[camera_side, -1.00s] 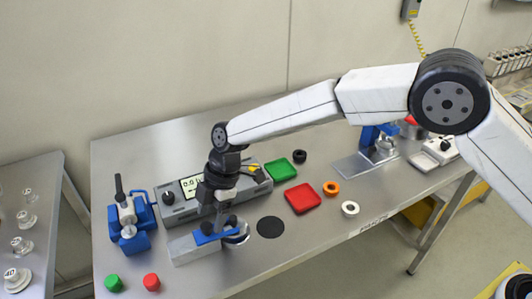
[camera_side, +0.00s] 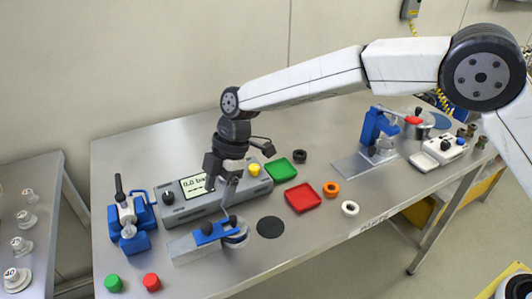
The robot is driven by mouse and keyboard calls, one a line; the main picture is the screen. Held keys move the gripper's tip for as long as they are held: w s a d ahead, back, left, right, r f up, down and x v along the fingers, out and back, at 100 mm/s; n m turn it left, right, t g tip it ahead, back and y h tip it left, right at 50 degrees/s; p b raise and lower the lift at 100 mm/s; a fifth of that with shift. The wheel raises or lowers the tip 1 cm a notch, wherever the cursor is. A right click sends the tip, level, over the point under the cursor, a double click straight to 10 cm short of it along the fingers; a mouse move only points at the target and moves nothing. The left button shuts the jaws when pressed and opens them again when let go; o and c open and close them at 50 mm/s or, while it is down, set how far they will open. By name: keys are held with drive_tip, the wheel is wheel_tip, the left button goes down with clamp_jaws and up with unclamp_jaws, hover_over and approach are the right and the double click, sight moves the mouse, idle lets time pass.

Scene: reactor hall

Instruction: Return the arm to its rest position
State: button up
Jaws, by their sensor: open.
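My gripper (camera_side: 226,180) hangs from my white arm, pointing down, with its jaws apart and nothing between them. It is above the left part of the steel table, in front of the grey gauge box (camera_side: 178,207). Below it is a blue clamp fixture (camera_side: 210,234) on a metal plate, with a round metal part at its right end. The gripper's lower tips overlap the box in this view, so the exact gap is hard to tell.
A green tray (camera_side: 281,169), red tray (camera_side: 303,198), orange ring (camera_side: 331,189), white ring (camera_side: 350,208) and black ring (camera_side: 300,156) lie right of my gripper. A blue press (camera_side: 374,128) stands further right. Blue valve (camera_side: 131,218) and green and red caps (camera_side: 113,283) are left.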

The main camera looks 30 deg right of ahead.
drive_tip(key=s+d+m+t+h, duration=0.3)
drive_tip(key=d+m, duration=0.8)
drive_tip(key=d, duration=1)
drive_tip(key=s+d+f+m+h, duration=0.1)
drive_tip(key=s+d+f+m, duration=0.1)
drive_tip(key=s+d+m, duration=0.8)
drive_tip(key=s+d, duration=0.3)
drive_tip(key=s, duration=0.2)
drive_tip(key=shift+s+d+f+t, duration=0.2)
drive_tip(key=shift+d+t, duration=0.2)
drive_tip(key=shift+o, duration=0.4)
